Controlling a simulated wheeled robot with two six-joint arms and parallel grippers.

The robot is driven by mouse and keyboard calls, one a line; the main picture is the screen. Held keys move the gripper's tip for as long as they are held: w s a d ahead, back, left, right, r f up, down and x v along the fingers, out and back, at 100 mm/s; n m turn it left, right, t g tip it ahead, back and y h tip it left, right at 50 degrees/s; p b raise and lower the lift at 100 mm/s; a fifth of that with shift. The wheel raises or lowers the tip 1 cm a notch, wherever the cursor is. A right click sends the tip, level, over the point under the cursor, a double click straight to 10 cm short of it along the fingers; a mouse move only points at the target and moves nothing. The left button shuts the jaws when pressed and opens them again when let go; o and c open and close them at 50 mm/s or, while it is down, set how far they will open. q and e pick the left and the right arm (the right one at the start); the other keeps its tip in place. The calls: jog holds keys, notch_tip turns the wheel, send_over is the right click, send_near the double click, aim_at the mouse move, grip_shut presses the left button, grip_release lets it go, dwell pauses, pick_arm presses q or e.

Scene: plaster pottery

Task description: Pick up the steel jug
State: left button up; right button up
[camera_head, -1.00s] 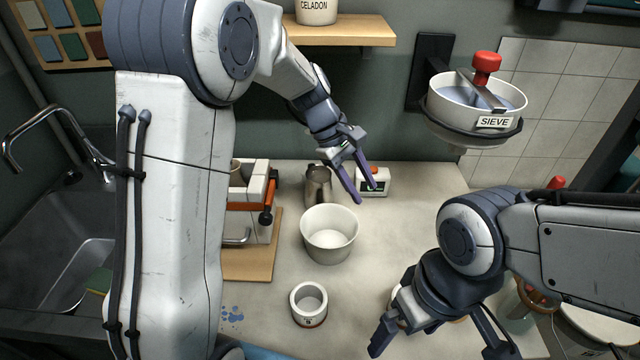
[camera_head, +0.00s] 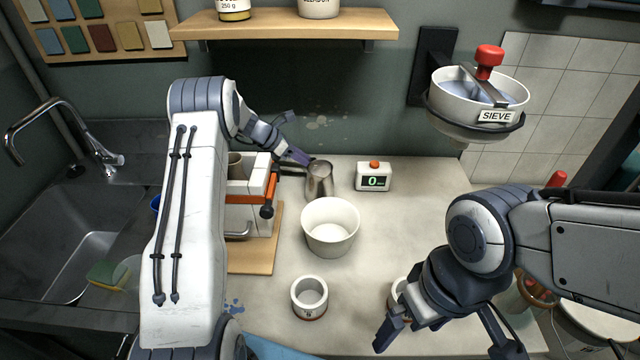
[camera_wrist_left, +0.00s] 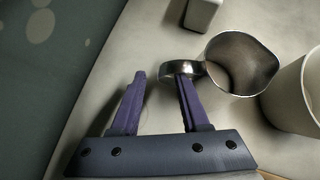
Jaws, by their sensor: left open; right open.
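The steel jug (camera_head: 320,180) stands upright on the worktop behind the white bowl. It also shows in the left wrist view (camera_wrist_left: 241,64), its loop handle pointing towards my fingers. My left gripper (camera_head: 298,157) is open just left of the jug, at its handle side. In the left wrist view my left gripper (camera_wrist_left: 161,78) has one purple fingertip overlapping the handle; the other is apart to the left. I cannot tell whether that tip is inside the loop or touching it. My right gripper (camera_head: 448,346) is open near the front right, away from the jug.
A white bowl (camera_head: 330,228) stands close in front of the jug. A small scale or timer (camera_head: 374,177) is behind right. A white box with an orange bar (camera_head: 245,205) is left. A small cup (camera_head: 309,298) is in front. A sieve (camera_head: 478,105) hangs upper right.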

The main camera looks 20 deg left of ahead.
aim_at(318, 167)
pick_arm(q)
jog(key=x, duration=0.4)
jog(key=shift+w+d+f+p, duration=0.15)
jog(key=shift+d+f+p, duration=0.1)
jog(key=shift+p, duration=0.15)
grip_shut()
dwell(1.0)
